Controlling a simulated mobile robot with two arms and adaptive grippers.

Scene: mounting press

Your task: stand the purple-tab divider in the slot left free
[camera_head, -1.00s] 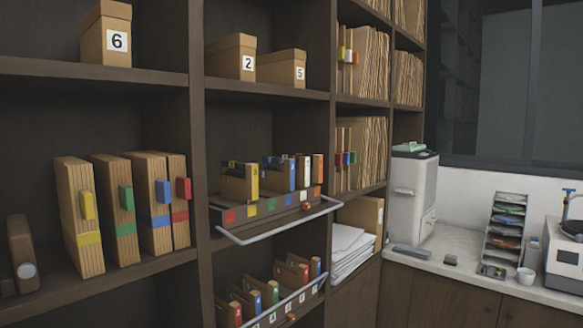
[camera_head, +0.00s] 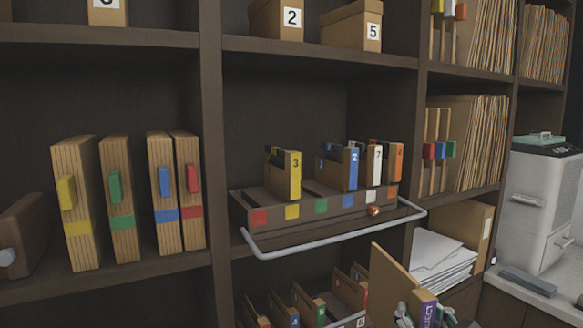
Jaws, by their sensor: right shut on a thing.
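The purple-tab divider is a tan board (camera_head: 388,284) with a purple end tab (camera_head: 427,306), at the bottom right of the head view. My right gripper (camera_head: 420,317) is shut on it, partly cut off by the lower edge. The divider is held below and in front of the pull-out tray (camera_head: 318,228), apart from it. The tray has a row of coloured squares on its front. A yellow-tab divider (camera_head: 294,174) stands to the left, and blue (camera_head: 352,168), white (camera_head: 374,165) and orange (camera_head: 396,162) ones stand to the right, with a gap between yellow and blue. My left gripper is out of view.
A metal rail (camera_head: 330,240) runs along the tray front. A lower tray (camera_head: 346,322) of dividers sits beneath, partly hidden. Thick folders (camera_head: 78,203) stand on the left shelf. White papers (camera_head: 440,256) lie at right. There is open space above the tray.

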